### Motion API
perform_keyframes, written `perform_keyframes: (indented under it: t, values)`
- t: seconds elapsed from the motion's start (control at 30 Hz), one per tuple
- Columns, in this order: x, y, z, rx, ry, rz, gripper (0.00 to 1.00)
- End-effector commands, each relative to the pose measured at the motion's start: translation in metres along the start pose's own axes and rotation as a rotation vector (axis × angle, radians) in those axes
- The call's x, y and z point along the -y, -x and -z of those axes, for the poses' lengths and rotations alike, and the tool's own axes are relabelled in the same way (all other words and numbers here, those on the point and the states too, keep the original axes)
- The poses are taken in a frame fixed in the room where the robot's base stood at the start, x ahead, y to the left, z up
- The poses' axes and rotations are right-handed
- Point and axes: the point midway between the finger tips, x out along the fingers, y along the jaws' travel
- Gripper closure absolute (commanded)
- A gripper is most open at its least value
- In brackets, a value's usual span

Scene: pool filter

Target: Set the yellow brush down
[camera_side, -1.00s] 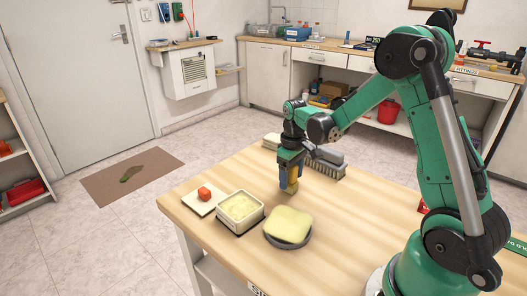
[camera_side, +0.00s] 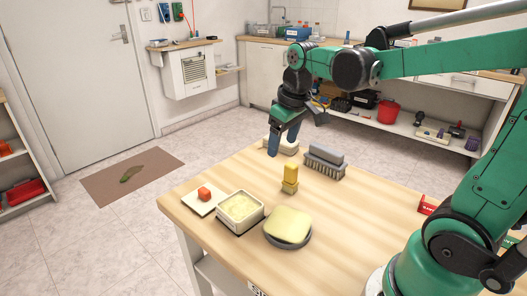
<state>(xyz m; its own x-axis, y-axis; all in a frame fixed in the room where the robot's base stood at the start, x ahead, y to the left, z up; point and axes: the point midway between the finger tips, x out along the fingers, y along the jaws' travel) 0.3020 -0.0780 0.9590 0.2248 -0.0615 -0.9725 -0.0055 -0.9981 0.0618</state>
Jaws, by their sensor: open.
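The yellow brush (camera_side: 290,178) stands upright on the wooden table (camera_side: 345,228), with a yellow upper part and a tan lower part. It stands apart from the things around it. My gripper (camera_side: 280,141) is open and empty, above and a little left of the brush, with its blue fingers pointing down. The gripper is clear of the brush.
A grey brush (camera_side: 325,162) lies behind the yellow brush, and a pale block (camera_side: 281,146) is partly hidden behind my gripper.

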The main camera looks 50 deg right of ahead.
Motion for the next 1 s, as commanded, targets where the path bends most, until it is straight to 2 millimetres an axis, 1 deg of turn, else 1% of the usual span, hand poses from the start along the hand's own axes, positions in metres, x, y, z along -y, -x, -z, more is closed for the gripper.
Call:
perform_keyframes:
  t: [0.03, 0.1, 0.2, 0.33, 0.5, 1.0]
  values:
    - [0.016, 0.004, -0.008, -0.057, 0.007, -0.001, 0.33]
    - [0.034, 0.006, -0.018, -0.142, 0.004, 0.001, 0.33]
    - [0.054, 0.006, -0.03, -0.246, -0.003, 0.016, 0.33]
    - [0.071, 0.003, -0.041, -0.342, -0.012, 0.041, 0.33]
    - [0.079, 0.001, -0.047, -0.393, -0.02, 0.059, 0.33]
    - [0.079, 0.001, -0.047, -0.394, -0.021, 0.059, 0.33]
